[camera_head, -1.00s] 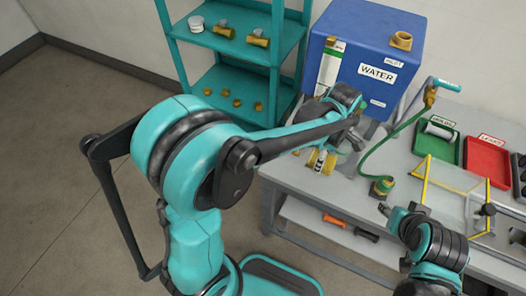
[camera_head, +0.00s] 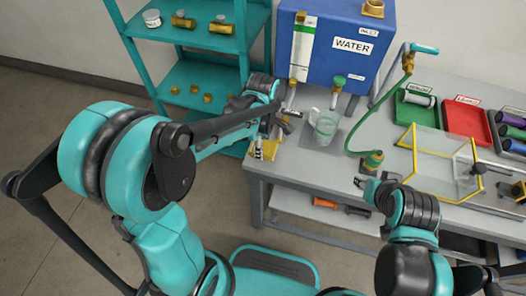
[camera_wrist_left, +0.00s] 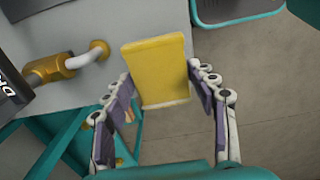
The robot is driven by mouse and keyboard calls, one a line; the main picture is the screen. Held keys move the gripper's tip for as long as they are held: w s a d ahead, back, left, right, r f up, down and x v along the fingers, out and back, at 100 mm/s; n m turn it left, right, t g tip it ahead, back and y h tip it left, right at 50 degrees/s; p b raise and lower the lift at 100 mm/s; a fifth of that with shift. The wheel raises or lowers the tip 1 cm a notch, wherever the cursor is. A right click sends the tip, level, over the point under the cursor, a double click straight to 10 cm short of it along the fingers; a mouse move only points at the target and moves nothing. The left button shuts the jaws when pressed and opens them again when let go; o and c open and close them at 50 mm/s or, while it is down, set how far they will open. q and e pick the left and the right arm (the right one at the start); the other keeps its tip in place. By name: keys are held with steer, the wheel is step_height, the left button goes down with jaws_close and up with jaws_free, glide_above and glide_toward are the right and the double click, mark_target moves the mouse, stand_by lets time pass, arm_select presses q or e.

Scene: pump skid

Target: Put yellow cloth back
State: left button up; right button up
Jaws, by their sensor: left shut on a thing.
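The yellow cloth (camera_head: 266,149) hangs from my left gripper (camera_head: 281,124) near the left edge of the workbench. In the left wrist view the cloth (camera_wrist_left: 157,70) is a flat yellow piece held between both fingers (camera_wrist_left: 160,95), with bench edge and floor behind it. It partly hides the bench's left corner in the head view, and I cannot tell whether it touches the bench.
The blue water tank (camera_head: 345,45) stands behind. A clear beaker (camera_head: 324,127) sits on a grey mat (camera_head: 306,139) right of the cloth. A green tray (camera_head: 416,114), red tray (camera_head: 465,122) and yellow-edged clear box (camera_head: 437,160) are on the right. A teal shelf (camera_head: 213,45) stands left.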

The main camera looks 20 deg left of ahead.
arm_select(q)
steer(key=shift+f+b, duration=0.75)
steer(key=shift+f, duration=1.1)
steer(key=shift+f, duration=0.1)
steer(key=o, duration=1.2)
